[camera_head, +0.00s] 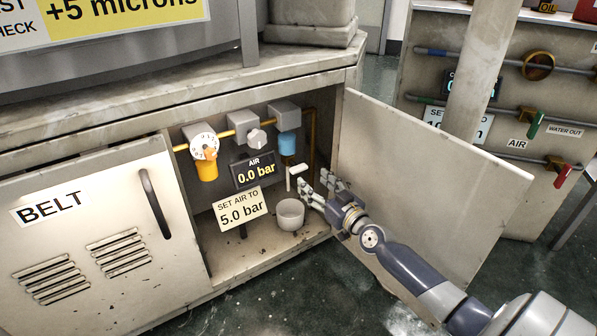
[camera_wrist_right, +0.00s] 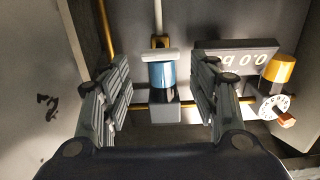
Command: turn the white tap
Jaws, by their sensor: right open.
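The white tap (camera_head: 298,169) is a small pale T-shaped handle below the blue bowl (camera_head: 287,145) inside the open cabinet. In the right wrist view the tap (camera_wrist_right: 160,55) shows as a pale bar across the blue bowl, between my two fingers in the picture. My right gripper (camera_head: 314,186) is open, just to the right of and slightly below the tap in the head view. No contact with the tap shows. A grey cup (camera_head: 290,214) stands on the cabinet floor below the tap. My left gripper is not in view.
A display (camera_head: 255,170) reads 0.0 bar, above a sign (camera_head: 240,208) reading "SET AIR TO 5.0 bar".

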